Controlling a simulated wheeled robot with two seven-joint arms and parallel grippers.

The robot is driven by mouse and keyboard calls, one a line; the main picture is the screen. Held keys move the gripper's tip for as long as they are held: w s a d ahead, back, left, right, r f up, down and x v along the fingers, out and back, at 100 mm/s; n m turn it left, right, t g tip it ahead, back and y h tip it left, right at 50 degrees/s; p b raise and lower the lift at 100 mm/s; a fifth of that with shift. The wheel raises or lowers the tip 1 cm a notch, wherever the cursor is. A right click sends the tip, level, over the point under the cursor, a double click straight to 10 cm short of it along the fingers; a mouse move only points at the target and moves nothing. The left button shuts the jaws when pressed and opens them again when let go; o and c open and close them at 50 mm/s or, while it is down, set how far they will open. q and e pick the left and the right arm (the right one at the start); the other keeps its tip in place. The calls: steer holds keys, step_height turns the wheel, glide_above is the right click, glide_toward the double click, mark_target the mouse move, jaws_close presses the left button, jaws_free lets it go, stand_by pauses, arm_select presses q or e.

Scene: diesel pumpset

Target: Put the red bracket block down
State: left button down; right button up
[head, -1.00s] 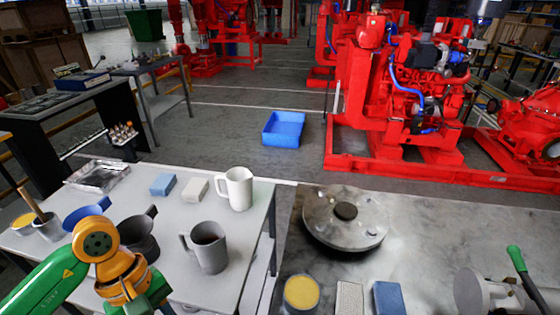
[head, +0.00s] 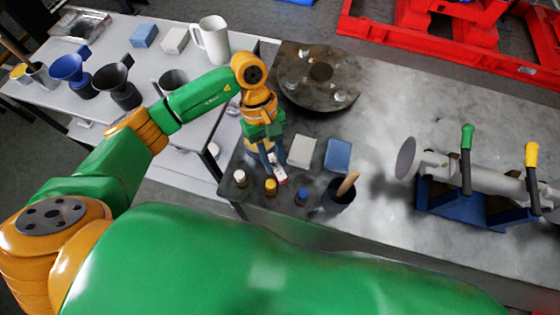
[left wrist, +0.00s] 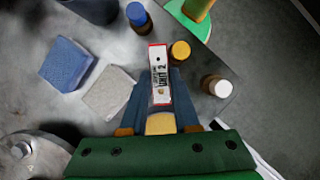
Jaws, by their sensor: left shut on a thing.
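My left gripper (head: 272,160) is shut on the red bracket block (head: 280,174), over the near-left part of the dark grey worktable (head: 370,200). In the left wrist view the block (left wrist: 158,72) shows a white face with black lettering and a red end, between the dark blue fingers (left wrist: 158,105). I cannot tell whether it touches the tabletop. Bottles with yellow (head: 271,187), white (head: 240,179) and blue (head: 302,197) caps stand close around it. My right gripper is not in view.
A pale block (head: 302,152) and a blue block (head: 338,154) lie right of the gripper. A dark cup with a wooden handle (head: 339,195) stands near the front edge. A round metal plate (head: 318,78) lies behind. A pipe with valve levers (head: 470,175) is at right; the table between is clear.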

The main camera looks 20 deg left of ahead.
mark_target(273, 159)
arm_select(q)
steer(key=f, duration=0.4)
steer(key=shift+d+f+p, duration=0.15)
steer(key=shift+d+p, duration=0.05)
steer(key=shift+p, duration=0.15)
steer(key=shift+f, duration=0.15)
steer(key=shift+f+b, duration=0.1)
steer(key=shift+b, duration=0.2)
steer(key=c, duration=0.9)
jaws_free()
